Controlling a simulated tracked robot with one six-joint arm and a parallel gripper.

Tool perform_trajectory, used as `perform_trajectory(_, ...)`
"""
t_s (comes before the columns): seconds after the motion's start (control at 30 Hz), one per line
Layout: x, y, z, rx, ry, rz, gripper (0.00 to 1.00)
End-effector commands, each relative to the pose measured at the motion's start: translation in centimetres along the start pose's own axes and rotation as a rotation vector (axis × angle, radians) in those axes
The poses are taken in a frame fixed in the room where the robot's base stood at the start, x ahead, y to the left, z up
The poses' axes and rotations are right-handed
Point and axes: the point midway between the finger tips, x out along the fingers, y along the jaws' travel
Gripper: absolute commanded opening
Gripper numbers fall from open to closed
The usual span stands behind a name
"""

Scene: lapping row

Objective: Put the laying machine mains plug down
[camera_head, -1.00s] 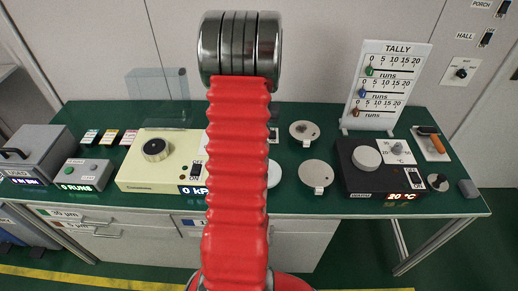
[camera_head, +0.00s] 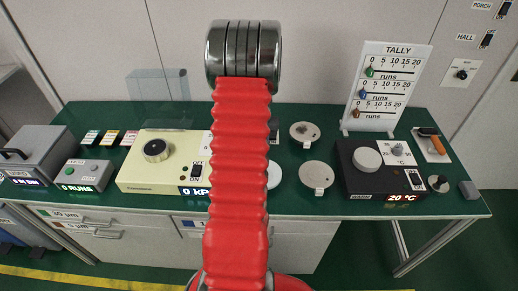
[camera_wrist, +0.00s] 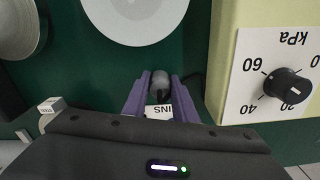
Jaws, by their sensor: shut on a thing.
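In the wrist view the purple fingers of my gripper (camera_wrist: 160,98) are closed on a small grey rounded piece, the laying machine mains plug (camera_wrist: 160,80). A white label with partly visible black letters (camera_wrist: 159,111) lies just below it in the picture. A dark cable-like line shows to the right of the fingers. The plug is over or at the green bench top; I cannot tell whether it touches. In the head view my red arm hides the gripper and plug.
A cream box with a kPa dial (camera_wrist: 284,84) stands close to the right of my fingers. A white disc (camera_wrist: 137,12) lies ahead. In the head view, a black heater box (camera_head: 380,170) and a tally board (camera_head: 387,80) stand on the green bench (camera_head: 300,204).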

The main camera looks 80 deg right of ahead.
Motion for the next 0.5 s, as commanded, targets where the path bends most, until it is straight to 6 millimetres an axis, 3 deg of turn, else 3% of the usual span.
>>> perform_trajectory(0.2, 0.22, 0.03, -0.01, 0.001, 0.000, 0.000, 0.00)
perform_trajectory(0.23, 0.19, 0.04, -0.01, 0.001, 0.000, 0.000, 0.27)
perform_trajectory(0.5, 0.17, 0.06, -0.01, 0.001, 0.000, 0.000, 0.44)
